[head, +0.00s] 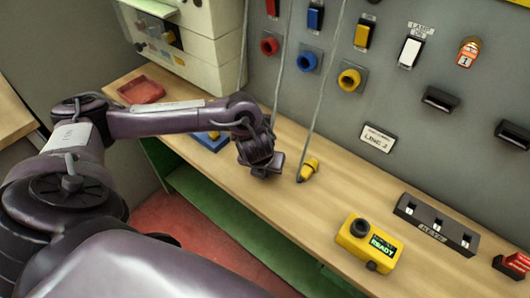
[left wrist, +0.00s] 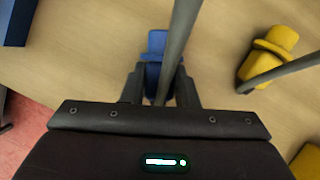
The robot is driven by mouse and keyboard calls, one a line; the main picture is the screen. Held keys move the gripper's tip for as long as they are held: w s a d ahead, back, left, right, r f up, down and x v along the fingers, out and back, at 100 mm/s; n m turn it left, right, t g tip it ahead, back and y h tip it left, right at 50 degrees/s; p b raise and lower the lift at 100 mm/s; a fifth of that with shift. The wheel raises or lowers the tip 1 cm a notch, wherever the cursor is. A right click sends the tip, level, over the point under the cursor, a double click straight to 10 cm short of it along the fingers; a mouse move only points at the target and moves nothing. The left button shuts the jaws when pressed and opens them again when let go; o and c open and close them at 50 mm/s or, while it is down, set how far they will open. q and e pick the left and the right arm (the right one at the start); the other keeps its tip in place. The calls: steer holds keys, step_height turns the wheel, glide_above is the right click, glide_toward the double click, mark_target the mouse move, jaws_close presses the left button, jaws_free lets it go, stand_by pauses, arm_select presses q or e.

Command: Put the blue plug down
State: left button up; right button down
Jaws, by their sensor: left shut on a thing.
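My left gripper (head: 262,172) hangs low over the bench, pointing down. In the left wrist view the gripper (left wrist: 158,90) is shut on the blue plug (left wrist: 157,42), whose blue end sticks out beyond the fingers. A grey cable (left wrist: 182,30) runs across the front of the plug. In the head view the plug is hidden by the gripper, so I cannot tell whether it touches the bench. My right gripper is in neither view.
A yellow plug (head: 309,169) with its cable lies right of the gripper. A blue pad (head: 214,146) sits behind my forearm, a red tray (head: 141,90) farther left. The wooden bench (head: 335,195) has clear room between.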

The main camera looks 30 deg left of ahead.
arm_select(q)
steer(key=shift+f, duration=0.2)
steer(key=o, duration=0.9)
steer(key=shift+o, duration=0.6)
steer(key=shift+r, duration=0.1)
